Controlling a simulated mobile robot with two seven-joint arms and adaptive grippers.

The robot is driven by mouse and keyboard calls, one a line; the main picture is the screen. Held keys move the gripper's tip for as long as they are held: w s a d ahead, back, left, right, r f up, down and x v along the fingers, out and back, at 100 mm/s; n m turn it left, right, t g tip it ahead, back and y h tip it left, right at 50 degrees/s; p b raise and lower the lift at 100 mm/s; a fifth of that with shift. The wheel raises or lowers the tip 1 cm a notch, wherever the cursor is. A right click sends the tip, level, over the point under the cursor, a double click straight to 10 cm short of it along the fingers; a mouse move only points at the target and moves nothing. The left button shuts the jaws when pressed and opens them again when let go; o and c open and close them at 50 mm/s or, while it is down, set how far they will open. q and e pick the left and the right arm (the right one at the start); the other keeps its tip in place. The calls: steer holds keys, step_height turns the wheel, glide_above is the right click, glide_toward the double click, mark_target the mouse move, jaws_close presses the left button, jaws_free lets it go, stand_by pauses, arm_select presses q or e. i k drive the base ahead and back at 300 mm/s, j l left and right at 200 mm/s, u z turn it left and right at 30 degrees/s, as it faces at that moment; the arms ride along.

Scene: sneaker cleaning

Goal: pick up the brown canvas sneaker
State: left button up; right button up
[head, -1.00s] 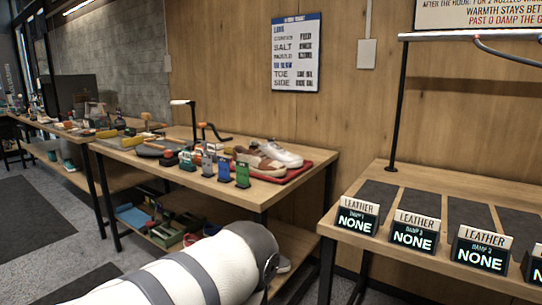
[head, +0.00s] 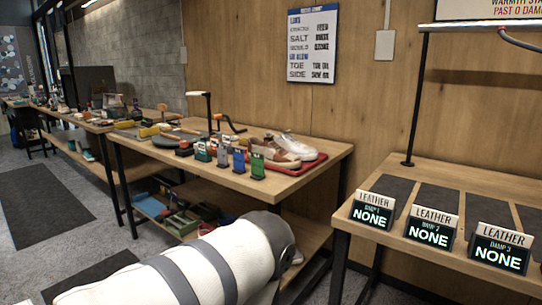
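A brown sneaker (head: 273,151) with a pale sole sits on a red tray (head: 309,164) at the right end of the middle wooden table. A white sneaker (head: 295,146) lies right beside it, on its far side. Small bottles or cards stand just in front and to the left of the pair and hide part of the tray. A white and grey link of my own arm fills the lower middle of the head view. Neither of my grippers shows.
The middle table (head: 232,184) holds brushes and several small bottles, including a green one (head: 257,166). A lower shelf holds bins (head: 182,224). A right table (head: 451,187) carries dark mats and signs reading NONE (head: 372,215). Grey floor (head: 120,240) is open at left.

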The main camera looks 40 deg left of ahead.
mark_target(273, 155)
steer(key=i+j+u, duration=0.1)
steer(key=j, duration=0.4)
steer(key=i+j+u, duration=0.15)
steer(key=i+j, duration=0.15)
steer(key=j, duration=0.2)
steer(key=i+j+u, duration=0.1)
steer(key=i+j, duration=0.15)
steer(key=j, duration=0.25)
steer(key=i+j+u, duration=0.1)
steer(key=i+j, duration=0.2)
steer(key=j, duration=0.15)
steer(key=i+j+u, duration=0.15)
steer(key=j, duration=0.3)
steer(key=i, duration=0.1)
